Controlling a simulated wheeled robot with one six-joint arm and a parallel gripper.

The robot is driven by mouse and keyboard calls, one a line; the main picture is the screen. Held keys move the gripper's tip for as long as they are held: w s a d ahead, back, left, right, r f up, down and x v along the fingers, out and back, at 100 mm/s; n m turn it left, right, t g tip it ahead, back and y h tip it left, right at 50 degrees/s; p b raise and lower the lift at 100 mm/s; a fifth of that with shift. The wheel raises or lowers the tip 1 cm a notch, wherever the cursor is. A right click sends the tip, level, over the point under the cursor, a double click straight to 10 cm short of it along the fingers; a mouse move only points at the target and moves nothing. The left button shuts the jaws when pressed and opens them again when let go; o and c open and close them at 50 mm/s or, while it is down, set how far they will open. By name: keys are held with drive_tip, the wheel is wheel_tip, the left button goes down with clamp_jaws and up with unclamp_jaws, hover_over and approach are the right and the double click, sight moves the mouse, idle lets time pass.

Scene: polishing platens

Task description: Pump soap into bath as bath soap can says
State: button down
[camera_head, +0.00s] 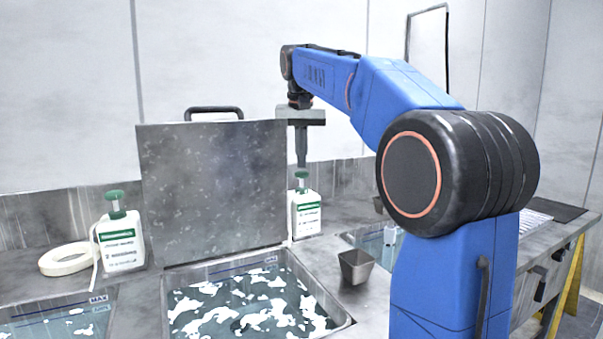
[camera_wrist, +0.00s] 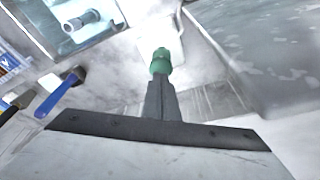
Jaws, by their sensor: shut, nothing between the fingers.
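A white soap can (camera_head: 306,217) with a green label and green pump head stands behind the middle bath (camera_head: 345,328), right of its raised lid. My gripper (camera_head: 301,165) points down, its shut, empty fingers directly above that pump head. In the wrist view the shut fingertips (camera_wrist: 160,78) meet the outline of the green pump (camera_wrist: 160,59); I cannot tell whether they touch. A second soap can (camera_head: 120,243) with a green pump stands left of the lid. The middle bath holds bluish liquid with white foam patches. Label text is too small to read.
The raised steel lid (camera_head: 213,190) stands close left of my gripper. A small metal cup (camera_head: 356,266) sits right of the middle bath. A tape roll (camera_head: 66,259) lies at left. Another foamy bath (camera_head: 60,325) is at front left. A blue-handled tool (camera_wrist: 60,95) lies on the bench.

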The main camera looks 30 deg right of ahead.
drive_tip(key=shift+s+x, duration=0.25)
drive_tip(key=shift+x, duration=1)
drive_tip(key=shift+a, duration=0.15)
drive_tip(key=shift+w+v, duration=0.25)
drive_tip(key=shift+v, duration=0.95)
